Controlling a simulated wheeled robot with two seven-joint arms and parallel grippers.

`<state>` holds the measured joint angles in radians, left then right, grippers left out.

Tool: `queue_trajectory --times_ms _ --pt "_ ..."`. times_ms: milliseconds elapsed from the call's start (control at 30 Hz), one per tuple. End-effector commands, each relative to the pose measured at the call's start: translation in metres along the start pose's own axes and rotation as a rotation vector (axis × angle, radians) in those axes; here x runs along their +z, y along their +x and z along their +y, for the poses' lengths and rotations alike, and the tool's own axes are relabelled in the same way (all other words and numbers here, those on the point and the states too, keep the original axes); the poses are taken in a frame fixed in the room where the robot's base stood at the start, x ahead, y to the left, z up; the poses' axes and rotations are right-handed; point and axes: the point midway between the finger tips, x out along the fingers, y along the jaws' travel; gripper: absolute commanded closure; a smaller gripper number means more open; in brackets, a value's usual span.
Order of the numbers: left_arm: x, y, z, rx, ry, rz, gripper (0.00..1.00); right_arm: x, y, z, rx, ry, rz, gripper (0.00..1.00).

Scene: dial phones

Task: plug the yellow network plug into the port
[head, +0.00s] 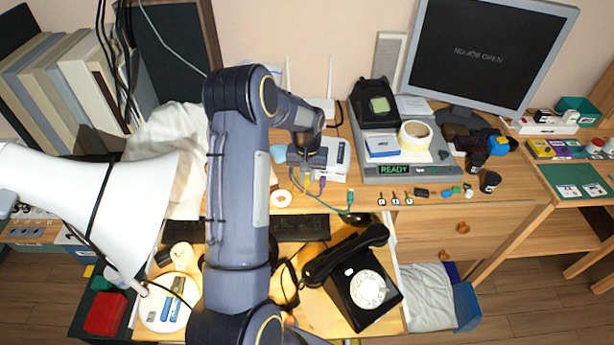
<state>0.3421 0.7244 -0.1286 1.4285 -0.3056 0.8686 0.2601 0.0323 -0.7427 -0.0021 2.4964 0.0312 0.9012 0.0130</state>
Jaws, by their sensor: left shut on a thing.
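My left arm reaches up the middle of the head view, and its gripper (307,163) is down at the front of a white router (338,158). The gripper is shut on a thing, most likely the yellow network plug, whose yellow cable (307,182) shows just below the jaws. The plug itself and the port are hidden by the gripper, so I cannot tell whether the plug is in the port. A purple cable (322,184) and a green cable (338,209) hang beside it. My right gripper is not in view.
A black dial phone (362,285) stands in front, with a dark keyboard (301,228) behind it. A tape roll (281,198) lies left of the cables. A grey device reading READY (405,169) stands right of the router. A white lamp shade (110,205) fills the left.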

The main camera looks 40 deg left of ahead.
Motion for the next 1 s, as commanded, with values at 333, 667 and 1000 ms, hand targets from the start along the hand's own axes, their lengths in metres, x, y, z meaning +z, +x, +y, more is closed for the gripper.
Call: queue_trajectory --times_ms 333,667,1000 --pt "-0.001 -0.001 0.000 0.001 0.000 0.003 0.59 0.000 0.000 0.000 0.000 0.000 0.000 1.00" --pt "-0.002 -0.017 0.000 0.001 0.000 0.006 0.59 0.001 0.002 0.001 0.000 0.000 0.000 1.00" --pt "-0.002 -0.070 0.000 0.000 0.000 0.006 0.59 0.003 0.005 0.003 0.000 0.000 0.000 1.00"
